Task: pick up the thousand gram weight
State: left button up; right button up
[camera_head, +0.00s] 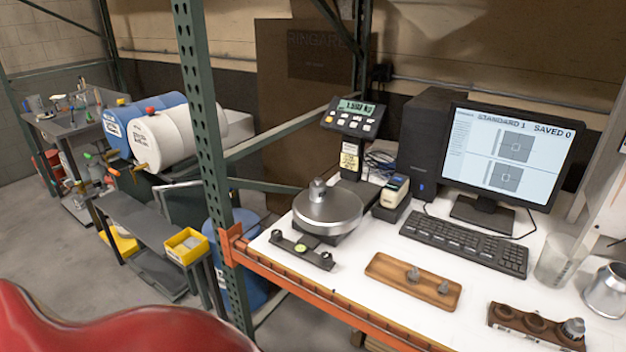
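A metal weight (318,190) stands upright on the round steel pan of the scale (328,213). Two smaller metal weights (413,274) (442,286) stand on a wooden tray (385,266) on the white bench. Another metal weight (573,328) sits at the right end of a dark wooden block (520,322) with round holes, at the lower right. I cannot read any marking that tells which is the thousand gram weight. The scale display (355,107) is lit, with digits too small to read surely. Neither of my grippers is in view.
A keyboard (464,243) and monitor (512,157) stand behind the tray. A clear beaker (559,258) and a metal vessel (606,290) are at the right. A green rack post (205,150) rises left of the bench. An orange beam (310,292) runs along its front edge.

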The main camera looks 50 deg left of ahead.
aim_at(318, 188)
jog(key=u, duration=1.45)
